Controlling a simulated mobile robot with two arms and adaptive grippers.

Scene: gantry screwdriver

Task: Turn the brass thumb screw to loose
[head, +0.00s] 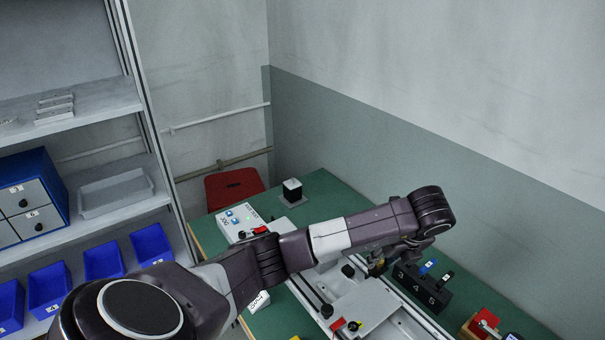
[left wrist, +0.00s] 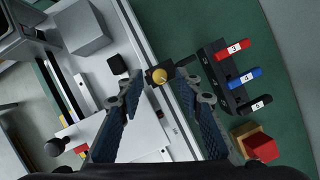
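The brass thumb screw (left wrist: 160,76) shows in the left wrist view as a round yellow knob on a dark block at the edge of the white gantry rail. My left gripper (left wrist: 160,78) is open, with one fingertip on each side of the knob in that view. I cannot tell whether either finger touches it. In the head view my left gripper (head: 385,258) hangs over the far side of the gantry, and my arm crosses in front of it. The screw is hard to make out there. My right gripper is in neither view.
A black holder (head: 423,287) with numbered red, blue and black tools stands just beside the gripper. A red block (left wrist: 262,147) on a wooden base is near it. The gantry plate (head: 362,308) lies below my arm. A white control box (head: 240,218) stands farther back.

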